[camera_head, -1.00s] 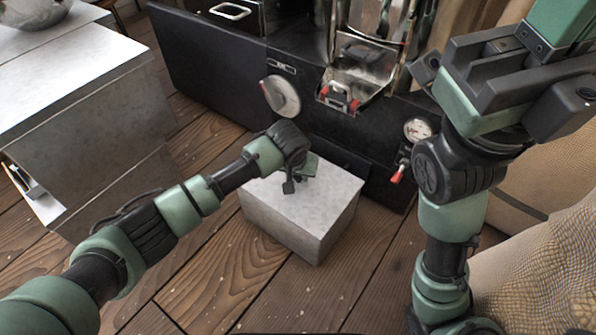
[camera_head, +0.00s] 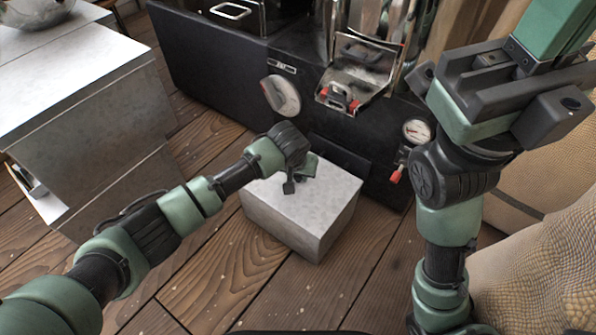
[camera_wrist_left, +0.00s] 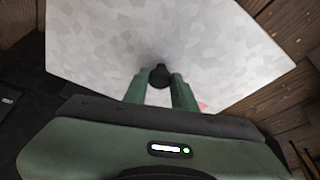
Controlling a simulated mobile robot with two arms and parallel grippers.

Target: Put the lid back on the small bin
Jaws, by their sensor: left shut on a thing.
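The small bin (camera_head: 331,226) is a pale grey box on the wooden floor in front of the black machine. Its flat, light grey top, seemingly the lid (camera_head: 330,192), looks level, and I see no clear gap under it. My left gripper (camera_head: 297,183) is over this top. In the left wrist view the gripper (camera_wrist_left: 159,88) is shut on a small dark knob (camera_wrist_left: 159,76) in the middle of the pale lid (camera_wrist_left: 220,50). The bin's inside is hidden. My right gripper (camera_head: 510,85) is raised at the upper right, away from the bin; its jaw gap is unclear.
The black machine (camera_head: 215,65) with dials and red-tipped handles stands close behind the bin. A grey cabinet (camera_head: 100,130) with an open drawer is at the left. Woven sacks (camera_head: 540,265) fill the right. Floor in front of the bin is clear.

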